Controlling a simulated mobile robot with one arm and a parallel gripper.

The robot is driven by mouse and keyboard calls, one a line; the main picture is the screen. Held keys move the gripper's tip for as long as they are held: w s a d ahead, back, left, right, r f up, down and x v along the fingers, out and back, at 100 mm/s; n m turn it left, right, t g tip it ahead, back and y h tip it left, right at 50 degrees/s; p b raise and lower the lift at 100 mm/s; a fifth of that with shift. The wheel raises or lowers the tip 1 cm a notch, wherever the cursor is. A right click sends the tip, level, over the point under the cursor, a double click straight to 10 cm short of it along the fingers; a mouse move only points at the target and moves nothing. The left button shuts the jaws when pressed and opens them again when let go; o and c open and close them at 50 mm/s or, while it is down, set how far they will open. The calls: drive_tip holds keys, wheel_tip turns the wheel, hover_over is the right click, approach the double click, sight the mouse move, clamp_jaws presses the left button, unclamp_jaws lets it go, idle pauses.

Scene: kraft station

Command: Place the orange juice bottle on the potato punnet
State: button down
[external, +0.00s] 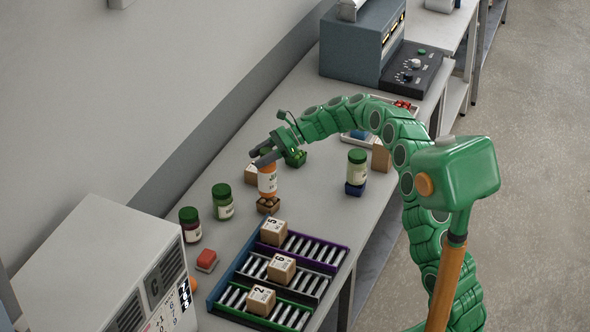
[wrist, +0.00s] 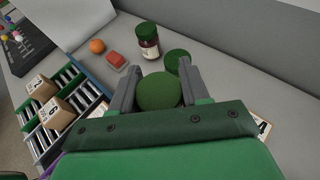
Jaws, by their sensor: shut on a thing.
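The orange juice bottle (external: 267,180) has an orange body and a pale label. My gripper (external: 264,157) is shut on its top from above and holds it upright. In the wrist view its round green lid (wrist: 159,91) sits between the two fingers of my gripper (wrist: 157,70). A small brown punnet (external: 268,206), likely the potato punnet, stands directly below the bottle. The bottle's bottom is at or just above the punnet; I cannot tell if they touch. The punnet is hidden in the wrist view.
Two green-lidded jars (external: 222,201) (external: 190,224) stand left of the bottle, near a red block (external: 206,260). A roller rack (external: 278,278) with numbered boxes lies in front. Another jar (external: 357,167) stands on a blue punnet (external: 355,189) to the right. A green-filled punnet (external: 296,158) is behind.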

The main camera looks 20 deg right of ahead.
drive_tip(key=shift+f, duration=1.25)
drive_tip(key=c, duration=0.5)
unclamp_jaws()
drive_tip(key=shift+f, duration=0.1)
drive_tip(key=shift+c, duration=0.2)
